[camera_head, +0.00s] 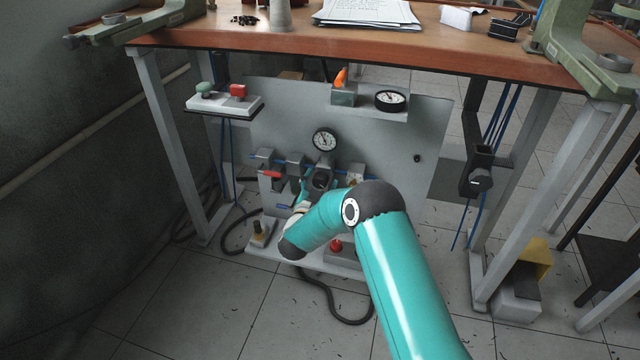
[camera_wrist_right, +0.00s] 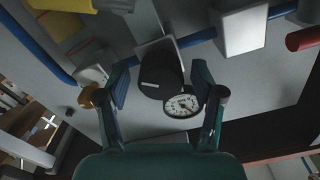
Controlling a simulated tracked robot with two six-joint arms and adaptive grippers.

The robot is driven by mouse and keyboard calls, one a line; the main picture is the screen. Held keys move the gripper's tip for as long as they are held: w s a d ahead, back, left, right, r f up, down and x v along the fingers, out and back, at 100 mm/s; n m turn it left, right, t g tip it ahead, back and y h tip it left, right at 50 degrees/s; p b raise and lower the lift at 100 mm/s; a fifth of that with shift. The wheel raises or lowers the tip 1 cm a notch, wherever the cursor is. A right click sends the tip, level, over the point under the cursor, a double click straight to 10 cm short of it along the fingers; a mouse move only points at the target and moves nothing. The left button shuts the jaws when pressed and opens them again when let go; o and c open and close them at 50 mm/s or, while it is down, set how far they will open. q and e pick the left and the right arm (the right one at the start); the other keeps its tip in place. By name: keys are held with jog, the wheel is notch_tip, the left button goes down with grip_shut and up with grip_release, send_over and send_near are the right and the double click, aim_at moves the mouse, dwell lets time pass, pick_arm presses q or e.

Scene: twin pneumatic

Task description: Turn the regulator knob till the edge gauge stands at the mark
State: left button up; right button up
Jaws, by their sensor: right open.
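The regulator knob (camera_head: 321,180) is a dark cylinder low on the grey panel, partly hidden by my right arm. In the right wrist view the black knob (camera_wrist_right: 160,76) stands between the two fingers of my right gripper (camera_wrist_right: 160,84). The fingers are apart, with a visible gap on both sides. In the head view the right gripper (camera_head: 312,188) is at the knob. The edge gauge (camera_head: 390,100) is a round dial on the shelf at the panel's top; its mark is too small to read. Another gauge (camera_head: 324,139) sits above the knob. My left gripper is out of view.
A blue pipe with grey blocks (camera_wrist_right: 240,30) and a red handle (camera_head: 271,174) lie close to the knob. A red button (camera_head: 335,245) is below the arm. The workbench top (camera_head: 270,41) overhangs the panel. Open tiled floor lies in front.

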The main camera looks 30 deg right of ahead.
jog(key=shift+w+d, duration=0.15)
jog(key=c, duration=1.1)
jog(key=shift+n, duration=0.5)
jog(key=shift+c, duration=0.2)
jog(key=o, duration=1.1)
jog(key=shift+o, duration=0.2)
